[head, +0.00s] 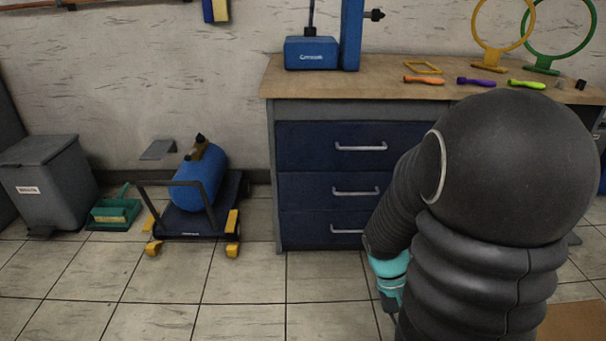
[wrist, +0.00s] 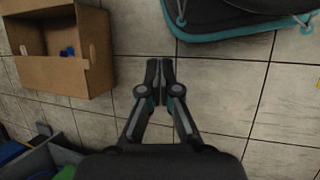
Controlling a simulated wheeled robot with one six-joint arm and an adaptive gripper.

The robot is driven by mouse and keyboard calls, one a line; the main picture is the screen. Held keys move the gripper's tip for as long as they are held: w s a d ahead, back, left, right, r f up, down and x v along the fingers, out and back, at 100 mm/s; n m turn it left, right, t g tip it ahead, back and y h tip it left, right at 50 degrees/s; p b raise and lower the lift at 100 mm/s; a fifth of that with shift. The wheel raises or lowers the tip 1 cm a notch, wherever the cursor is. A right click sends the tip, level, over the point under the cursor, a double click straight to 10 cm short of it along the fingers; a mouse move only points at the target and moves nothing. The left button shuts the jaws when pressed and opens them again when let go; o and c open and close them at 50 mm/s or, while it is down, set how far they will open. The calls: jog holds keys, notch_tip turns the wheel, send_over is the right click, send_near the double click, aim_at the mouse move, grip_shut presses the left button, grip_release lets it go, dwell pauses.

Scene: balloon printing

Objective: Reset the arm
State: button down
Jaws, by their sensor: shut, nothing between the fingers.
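My arm fills the right side of the head view, with dark ribbed sleeves and a teal band. It hangs in front of the blue drawer cabinet and hides part of it; the gripper's fingertips do not show there. In the wrist view my gripper (wrist: 159,66) points at the tiled floor. Its two fingers are together with nothing between them. It touches nothing that I can see.
A workbench (head: 390,89) holds rings and coloured tools. A trolley (head: 183,222) carries a blue cylinder (head: 201,178), near a grey bin (head: 50,182). The wrist view shows a cardboard box (wrist: 65,80) and a black, teal-edged object (wrist: 225,22). Floor tiles at front left are clear.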

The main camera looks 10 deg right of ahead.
jog(key=a+r+n+t+p, duration=0.1)
jog(key=a+r+t, duration=0.2)
jog(key=a+r, duration=0.2)
jog(key=w+a+r+n+t+y+p, duration=0.1)
jog(key=a+r+t, duration=0.3)
jog(key=r, duration=0.8)
jog(key=a+r+t+y+p, duration=0.1)
jog(key=a+r+t+p, duration=0.2)
jog(key=a+r, duration=0.3)
notch_tip(320, 180, up, 2)
jog(key=shift+w+r+n+t, duration=0.2)
jog(key=shift+n+t, duration=0.2)
